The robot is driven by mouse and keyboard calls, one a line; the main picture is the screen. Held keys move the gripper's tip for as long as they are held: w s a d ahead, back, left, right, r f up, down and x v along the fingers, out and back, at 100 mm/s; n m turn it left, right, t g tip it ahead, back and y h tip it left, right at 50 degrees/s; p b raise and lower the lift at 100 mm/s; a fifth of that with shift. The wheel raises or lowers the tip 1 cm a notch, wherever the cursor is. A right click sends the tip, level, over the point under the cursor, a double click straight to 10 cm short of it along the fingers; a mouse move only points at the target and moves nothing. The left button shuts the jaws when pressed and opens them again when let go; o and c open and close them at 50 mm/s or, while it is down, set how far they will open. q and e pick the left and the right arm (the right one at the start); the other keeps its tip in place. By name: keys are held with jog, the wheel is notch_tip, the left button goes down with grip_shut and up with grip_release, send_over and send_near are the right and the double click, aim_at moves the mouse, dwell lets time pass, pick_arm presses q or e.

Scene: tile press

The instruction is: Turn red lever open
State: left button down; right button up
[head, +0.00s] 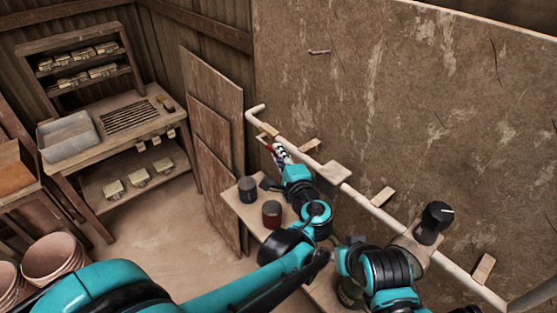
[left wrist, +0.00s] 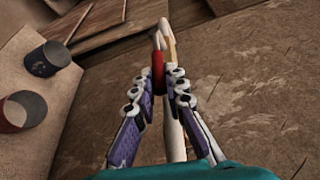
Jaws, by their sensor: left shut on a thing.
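The red lever (left wrist: 158,72) sits at a fitting on the white pipe (head: 364,199), near the pipe's bent far end. In the left wrist view it stands upright between the tips of my left gripper (left wrist: 157,88). In the head view my left gripper (head: 275,148) reaches the pipe from below, and only a small bit of red shows beside it. My left gripper is shut on the red lever. The lever's lower end is hidden by the fingers. My right arm shows at the lower right, but its gripper's jaws cannot be made out.
A small shelf (head: 235,199) below the pipe holds a dark can (head: 247,190) and a red can (head: 271,214). A workbench with a grey tub (head: 68,137) is at the left. Boards lean against the wall.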

pick_arm(q)
jog(key=shift+f+b, duration=0.3)
jog(key=shift+b, duration=0.1)
jog(key=c, duration=1.6)
grip_release()
jog(key=shift+o, duration=0.2)
jog(key=shift+r, duration=0.15)
